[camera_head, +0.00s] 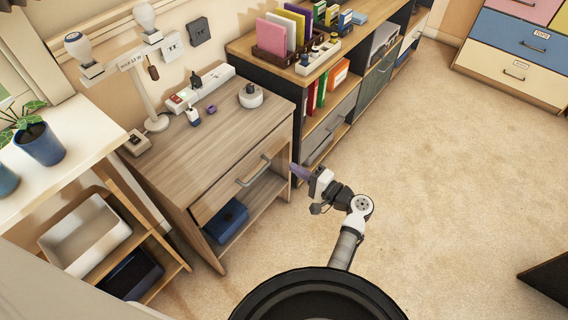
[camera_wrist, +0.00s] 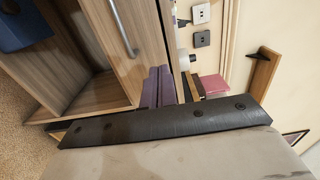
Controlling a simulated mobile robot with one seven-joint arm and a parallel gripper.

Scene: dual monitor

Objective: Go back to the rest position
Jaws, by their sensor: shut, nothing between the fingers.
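My gripper (camera_head: 298,171) is in front of the wooden drawer cabinet (camera_head: 215,150), just right of its drawer handle (camera_head: 254,172) in the head view. Its purple fingers point toward the cabinet and shelf. In the wrist view the two purple fingers (camera_wrist: 159,86) lie side by side, closed with nothing between them. My arm is bent low over the carpet. The drawer looks shut. The dark band of my wrist hides part of the wrist view.
A long low shelf (camera_head: 333,108) with books and binders runs along the wall. A blue bin (camera_head: 226,221) sits in the cabinet's open lower space. A white side shelf (camera_head: 75,150) with plants is at left. A colored drawer chest (camera_head: 515,55) stands at the back right.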

